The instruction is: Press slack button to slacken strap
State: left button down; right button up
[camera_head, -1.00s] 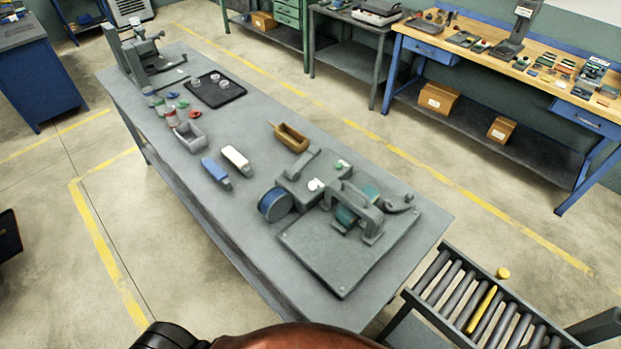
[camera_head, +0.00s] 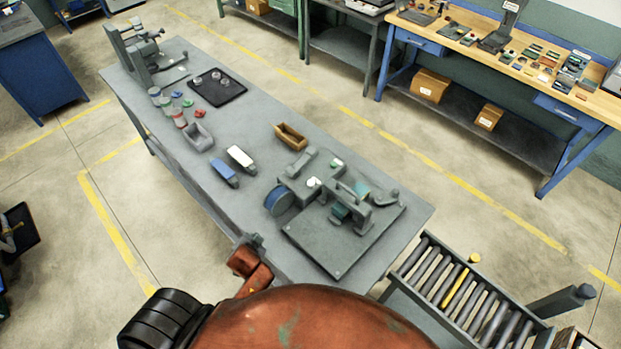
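The ring grinder (camera_head: 325,250) stands on the near right end of the long grey table (camera_head: 240,113). It has a flat grey plate, a raised handle (camera_head: 357,203), green roller-like parts (camera_head: 341,212) and a blue wheel (camera_head: 277,202) on its left side. A white button-like knob (camera_head: 313,182) and a small pale green one (camera_head: 337,163) sit on its rear housing. I cannot read which is the slack button, and the strap is not clear. Neither of my grippers shows clearly. My orange body parts fill the bottom middle, apart from the buttons.
A blue stapler-like tool (camera_head: 224,172), a white one (camera_head: 240,157), a brown tray (camera_head: 291,136), a grey bin (camera_head: 198,136) and a black tray (camera_head: 216,92) lie further back. A roller conveyor (camera_head: 455,290) stands at the right.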

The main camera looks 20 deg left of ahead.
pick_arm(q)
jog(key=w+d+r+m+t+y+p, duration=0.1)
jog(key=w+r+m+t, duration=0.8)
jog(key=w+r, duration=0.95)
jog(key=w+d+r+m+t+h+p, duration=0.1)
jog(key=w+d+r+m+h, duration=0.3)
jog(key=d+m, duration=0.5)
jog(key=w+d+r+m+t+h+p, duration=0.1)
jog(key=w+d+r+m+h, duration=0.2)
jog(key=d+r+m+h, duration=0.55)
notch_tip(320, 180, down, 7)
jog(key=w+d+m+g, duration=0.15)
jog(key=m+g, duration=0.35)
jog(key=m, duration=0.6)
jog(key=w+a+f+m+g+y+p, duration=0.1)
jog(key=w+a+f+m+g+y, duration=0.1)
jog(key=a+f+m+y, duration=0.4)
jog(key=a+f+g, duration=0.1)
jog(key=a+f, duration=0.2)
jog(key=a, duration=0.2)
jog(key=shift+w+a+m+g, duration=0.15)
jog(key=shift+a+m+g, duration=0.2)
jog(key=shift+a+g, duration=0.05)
